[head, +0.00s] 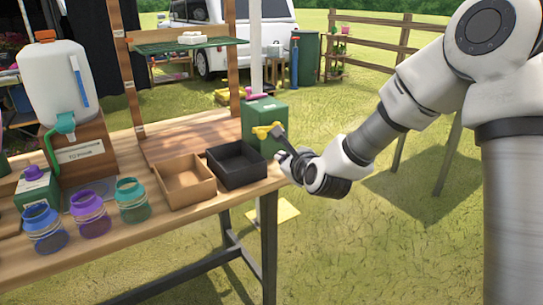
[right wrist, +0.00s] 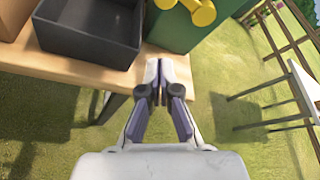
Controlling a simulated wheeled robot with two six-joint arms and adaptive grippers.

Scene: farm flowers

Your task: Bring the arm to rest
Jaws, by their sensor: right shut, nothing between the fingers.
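My right arm comes in from the right in the head view. Its gripper (head: 283,146) is at the right end of the wooden table (head: 150,238), close to the green box (head: 262,116) with a yellow item (head: 266,131) on its side. In the right wrist view the right gripper (right wrist: 160,68) is shut, its fingertips together with nothing between them. There it lies over the table's edge, just right of the black tray (right wrist: 90,27) and below the yellow item (right wrist: 195,8). My left gripper is not in view.
A cardboard tray (head: 185,182) sits left of the black tray (head: 236,163). Blue (head: 44,229), purple (head: 91,214) and teal (head: 131,200) jars stand at the front left. A white jug (head: 60,85) stands behind them. Open grass lies right of the table.

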